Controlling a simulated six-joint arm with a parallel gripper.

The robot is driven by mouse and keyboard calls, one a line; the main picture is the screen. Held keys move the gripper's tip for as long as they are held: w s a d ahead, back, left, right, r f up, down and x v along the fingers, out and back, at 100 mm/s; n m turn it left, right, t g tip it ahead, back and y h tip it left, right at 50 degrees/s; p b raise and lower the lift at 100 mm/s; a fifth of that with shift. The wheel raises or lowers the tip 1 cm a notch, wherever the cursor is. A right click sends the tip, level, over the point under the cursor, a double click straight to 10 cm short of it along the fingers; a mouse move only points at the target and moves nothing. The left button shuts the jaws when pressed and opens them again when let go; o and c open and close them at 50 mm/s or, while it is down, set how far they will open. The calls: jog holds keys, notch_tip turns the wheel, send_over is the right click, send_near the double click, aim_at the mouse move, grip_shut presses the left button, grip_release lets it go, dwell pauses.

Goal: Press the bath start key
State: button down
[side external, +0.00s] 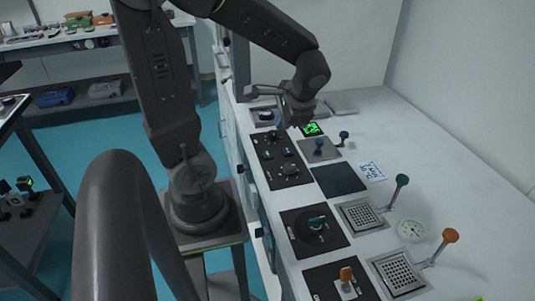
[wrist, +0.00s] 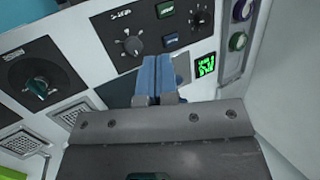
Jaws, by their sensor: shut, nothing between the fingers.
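A black control panel (side external: 265,172) lies on the bench and carries two small keys, one greenish (side external: 267,155) and one bluish (side external: 287,152), between round knobs. In the wrist view the panel (wrist: 115,20) shows the two keys (wrist: 165,9) (wrist: 170,41) between a large knob (wrist: 132,46) and a smaller one (wrist: 199,18). The labels are too small to read, so I cannot tell which key is bath start. My gripper (wrist: 159,60) is shut and empty, its blue fingers pressed together. In the side view my gripper (side external: 281,110) is near the panel's far end; contact cannot be judged.
A green-lit display (side external: 312,128) sits beside the panel, with a plate with blue knobs (side external: 319,149) next to it. A dark square pad (side external: 338,180), a rotary dial panel (side external: 314,231) and perforated plates with levers (side external: 361,214) stand nearer. The bench's right side is mostly clear.

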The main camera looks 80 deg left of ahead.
aim_at(267, 155)
jog(key=s+a+f+g+y, duration=0.1)
jog(key=a+f+g, duration=0.3)
jog(key=a, duration=0.4)
jog(key=shift+s+a+m+y, duration=0.3)
jog(key=shift+s+a, duration=0.05)
jog(key=shift+a, duration=0.05)
jog(key=shift+f, duration=0.15)
jog(key=shift+f, duration=4.35)
jog(key=shift+f, duration=0.15)
jog(key=shift+f, duration=0.25)
jog(key=shift+f, duration=0.4)
jog(key=shift+r, duration=0.85)
